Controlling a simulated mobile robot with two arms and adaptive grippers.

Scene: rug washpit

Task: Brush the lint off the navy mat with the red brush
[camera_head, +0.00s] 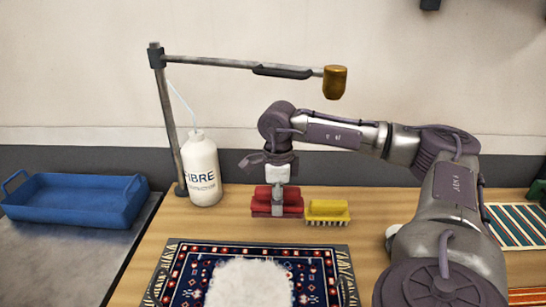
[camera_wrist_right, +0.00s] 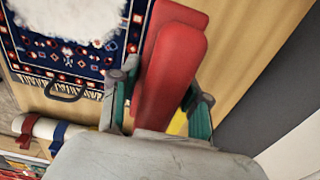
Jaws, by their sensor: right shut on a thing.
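The red brush (camera_head: 291,198) is at the back of the wooden table, just behind the navy mat. My right gripper (camera_head: 278,205) comes down on it from above and is shut on it. In the right wrist view the red brush (camera_wrist_right: 172,72) sits between the two fingers of the right gripper (camera_wrist_right: 160,105). I cannot tell whether it touches the table. The navy patterned mat (camera_head: 189,273) lies flat in front, and a white fluffy patch of lint (camera_head: 248,284) covers its middle. The lint also shows in the right wrist view (camera_wrist_right: 72,15). My left gripper is not in view.
A yellow brush (camera_head: 328,210) stands close to the right of the red one. A white bottle (camera_head: 201,170) and a metal stand (camera_head: 168,120) with an overhead arm are at the back left. A blue tray (camera_head: 75,200) is far left. A striped mat (camera_head: 515,225) lies right.

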